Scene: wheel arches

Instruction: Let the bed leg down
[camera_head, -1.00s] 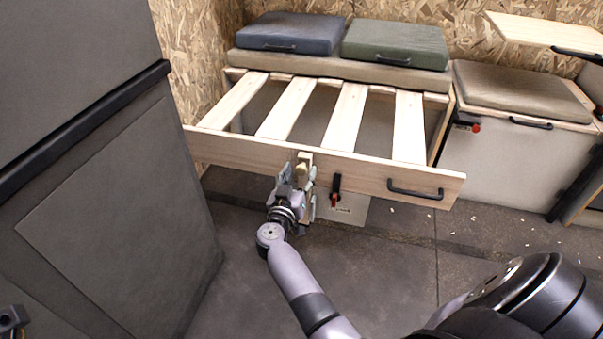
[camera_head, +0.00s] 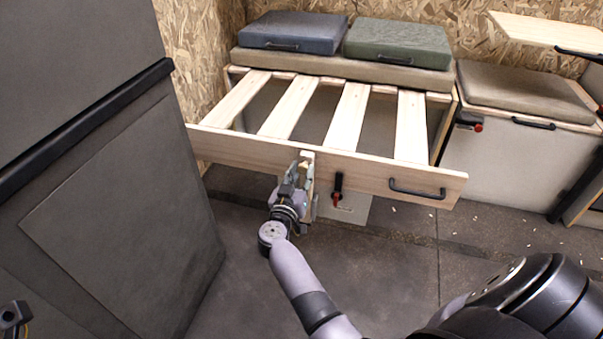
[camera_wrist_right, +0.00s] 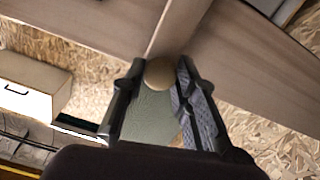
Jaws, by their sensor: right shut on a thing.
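The slatted bed frame has a pale wooden front board (camera_head: 235,149). The bed leg is a narrow wooden piece at the middle of that board, mostly hidden by my right gripper (camera_head: 301,172). In the right wrist view, the leg's rounded wooden end (camera_wrist_right: 160,73) sits between the two fingers of the right gripper (camera_wrist_right: 158,88), which is shut on it. A dark latch with a red tip (camera_head: 337,190) is on the board just right of the gripper. A small dark piece, seemingly my left gripper (camera_head: 11,316), shows at the lower left edge; its fingers cannot be made out.
A black handle (camera_head: 417,189) is on the board's right part. Blue (camera_head: 291,31) and green (camera_head: 398,41) cushions lie behind the slats. A grey cabinet (camera_head: 120,215) stands close on the left. A bench box (camera_head: 510,155) stands at right.

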